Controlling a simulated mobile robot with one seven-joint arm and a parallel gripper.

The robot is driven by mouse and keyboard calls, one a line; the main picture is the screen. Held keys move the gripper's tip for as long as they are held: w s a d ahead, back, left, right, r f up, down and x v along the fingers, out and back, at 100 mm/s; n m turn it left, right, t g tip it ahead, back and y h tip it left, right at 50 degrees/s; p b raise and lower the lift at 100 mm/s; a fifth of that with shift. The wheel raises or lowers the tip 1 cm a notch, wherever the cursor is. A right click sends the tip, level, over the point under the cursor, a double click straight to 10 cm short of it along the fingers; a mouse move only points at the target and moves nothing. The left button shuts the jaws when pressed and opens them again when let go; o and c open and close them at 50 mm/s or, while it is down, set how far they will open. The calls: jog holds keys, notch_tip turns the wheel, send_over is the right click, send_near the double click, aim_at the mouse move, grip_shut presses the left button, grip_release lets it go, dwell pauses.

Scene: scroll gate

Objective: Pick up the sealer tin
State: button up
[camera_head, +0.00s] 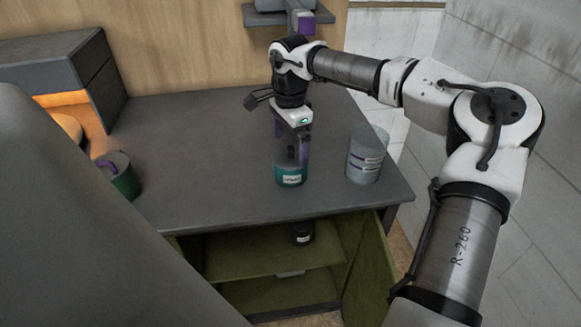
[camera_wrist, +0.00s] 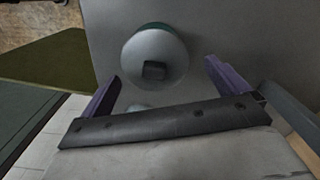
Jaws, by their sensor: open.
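A teal tin with a small white label (camera_head: 290,176) stands upright on the grey counter, below my gripper (camera_head: 291,148). The label is too small to read, so I cannot tell for certain that it is the sealer tin. In the wrist view its round grey lid (camera_wrist: 140,44) with a dark square knob shows ahead of my gripper (camera_wrist: 161,72), a little above centre between the fingers. The purple fingers are spread apart with nothing held. In the head view the fingers overlap the tin's upper part, and I cannot tell whether they touch it.
A grey canister with purple bands (camera_head: 366,156) stands close on the right. A green tin with a purple handle (camera_head: 119,176) stands at the left by a grey box (camera_head: 45,66). A dark jar (camera_head: 302,233) sits in the open cabinet below. A shelf (camera_head: 258,17) hangs above.

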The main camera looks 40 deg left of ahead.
aim_at(291, 159)
jog(key=shift+s+d+f+p, duration=0.15)
jog(key=shift+f+p, duration=0.4)
jog(key=shift+f, duration=0.8)
jog(key=shift+s+d+f+p, duration=0.1)
jog(key=shift+f+p, duration=0.4)
jog(key=shift+f, duration=0.85)
jog(key=shift+r, duration=0.1)
jog(key=c, duration=1.1)
notch_tip(291, 159, up, 20)
jog(key=b, duration=0.3)
